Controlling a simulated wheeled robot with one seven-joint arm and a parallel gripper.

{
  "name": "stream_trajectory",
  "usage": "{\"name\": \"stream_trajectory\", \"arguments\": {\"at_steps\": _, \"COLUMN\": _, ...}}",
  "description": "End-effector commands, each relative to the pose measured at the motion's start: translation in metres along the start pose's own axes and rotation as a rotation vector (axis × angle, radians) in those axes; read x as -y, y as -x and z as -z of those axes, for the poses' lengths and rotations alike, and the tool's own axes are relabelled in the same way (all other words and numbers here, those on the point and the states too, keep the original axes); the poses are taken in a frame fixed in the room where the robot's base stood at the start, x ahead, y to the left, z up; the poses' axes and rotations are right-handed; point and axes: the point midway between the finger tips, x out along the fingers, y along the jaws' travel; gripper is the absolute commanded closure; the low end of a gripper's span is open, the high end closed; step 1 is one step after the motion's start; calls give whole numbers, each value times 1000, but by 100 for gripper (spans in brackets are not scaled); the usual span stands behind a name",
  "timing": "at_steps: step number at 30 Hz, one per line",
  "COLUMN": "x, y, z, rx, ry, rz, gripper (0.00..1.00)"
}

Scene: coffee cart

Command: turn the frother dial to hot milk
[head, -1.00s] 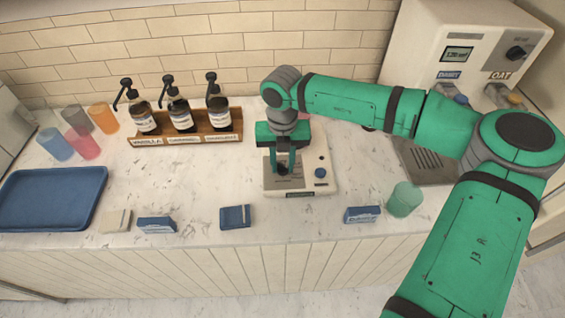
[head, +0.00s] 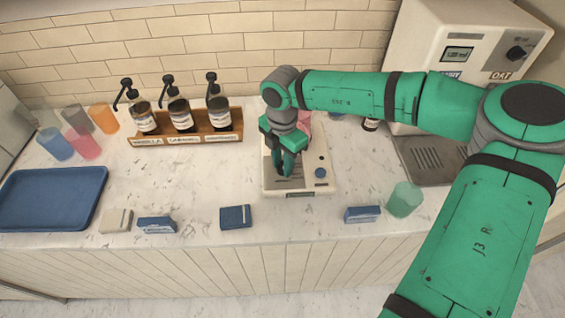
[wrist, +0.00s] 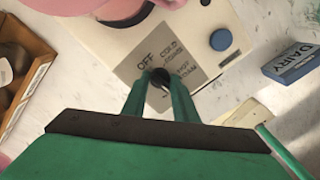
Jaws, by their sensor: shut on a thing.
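The frother (head: 312,187) is a cream-coloured unit on the counter, with a grey dial plate (wrist: 132,70) on its top. In the wrist view the plate reads OFF and COLD FOAM, with a partly legible HOT label at the right; the rest is hidden by my fingers. My gripper (head: 286,172) points down over the plate. Its green fingers are shut on the black frother dial (wrist: 159,77), one on each side. I cannot tell which label the dial points to. A blue button (wrist: 221,40) sits right of the plate.
A pink jug (wrist: 55,30) stands at the back of the frother. A syrup rack (head: 190,141) is to the left, a green cup (head: 404,199) to the right. Small label blocks (head: 235,216) line the front, near a blue tray (head: 50,198).

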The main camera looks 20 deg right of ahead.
Motion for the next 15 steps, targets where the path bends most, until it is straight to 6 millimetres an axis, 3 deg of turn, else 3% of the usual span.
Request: {"name": "stream_trajectory", "arguments": {"at_steps": 15, "x": 0, "y": 0, "z": 1, "rx": -2, "ry": -120, "rz": 0, "gripper": 96}}
